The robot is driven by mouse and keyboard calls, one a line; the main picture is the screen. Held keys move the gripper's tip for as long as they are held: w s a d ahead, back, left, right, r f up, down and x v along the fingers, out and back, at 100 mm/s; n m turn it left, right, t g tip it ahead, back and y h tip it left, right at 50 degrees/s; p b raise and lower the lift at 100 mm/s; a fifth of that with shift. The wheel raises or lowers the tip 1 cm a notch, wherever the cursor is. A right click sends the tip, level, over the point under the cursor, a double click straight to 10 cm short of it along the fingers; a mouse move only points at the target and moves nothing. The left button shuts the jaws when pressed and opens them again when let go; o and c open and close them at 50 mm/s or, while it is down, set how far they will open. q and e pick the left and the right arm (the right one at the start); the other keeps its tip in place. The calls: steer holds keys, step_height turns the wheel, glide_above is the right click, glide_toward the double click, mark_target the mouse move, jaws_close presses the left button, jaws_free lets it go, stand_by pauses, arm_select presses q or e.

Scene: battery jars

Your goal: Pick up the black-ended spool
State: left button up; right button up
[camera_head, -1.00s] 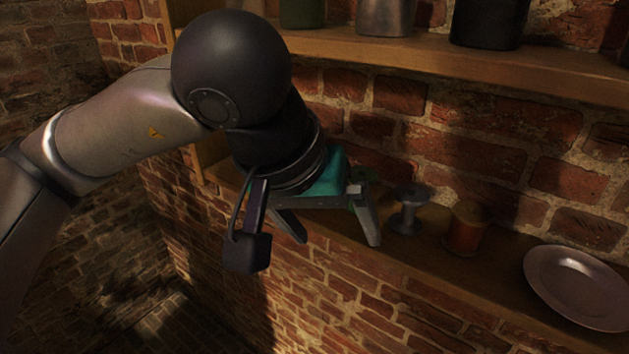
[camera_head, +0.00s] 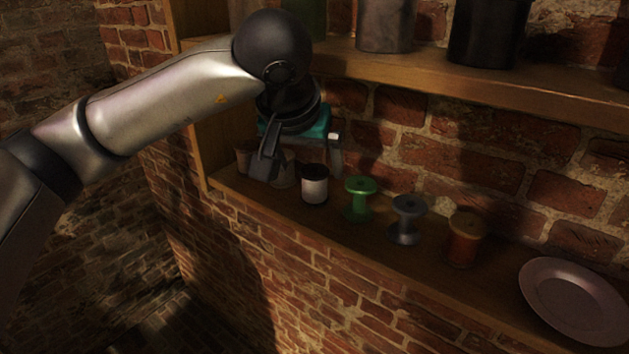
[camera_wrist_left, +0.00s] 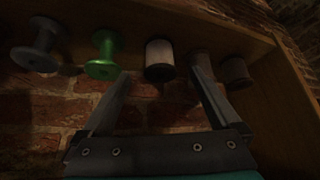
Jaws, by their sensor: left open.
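The black-ended spool (camera_head: 314,187) stands upright on the lower shelf, with a pale middle and dark ends. In the left wrist view the spool (camera_wrist_left: 159,60) shows in the gap between my fingertips. My left gripper (camera_head: 300,168) is open and empty, just above and behind the spool in the head view. In the left wrist view the fingers (camera_wrist_left: 161,76) point toward the spool; I cannot tell whether they reach around it. My right gripper is not in view.
A green spool (camera_head: 360,200), a grey spool (camera_head: 407,222), an orange-brown spool (camera_head: 464,240) and a plate (camera_head: 572,300) stand to the right. Other spools (camera_wrist_left: 236,72) are close on the other side, partly hidden. The upper shelf (camera_head: 450,78) with jars is above.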

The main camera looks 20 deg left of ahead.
mark_target(314, 173)
arm_select(q)
steer(key=shift+w, duration=0.7)
steer(key=x, duration=0.5)
steer(key=shift+s, duration=0.1)
steer(key=c, duration=1.4)
steer(key=shift+c, duration=0.2)
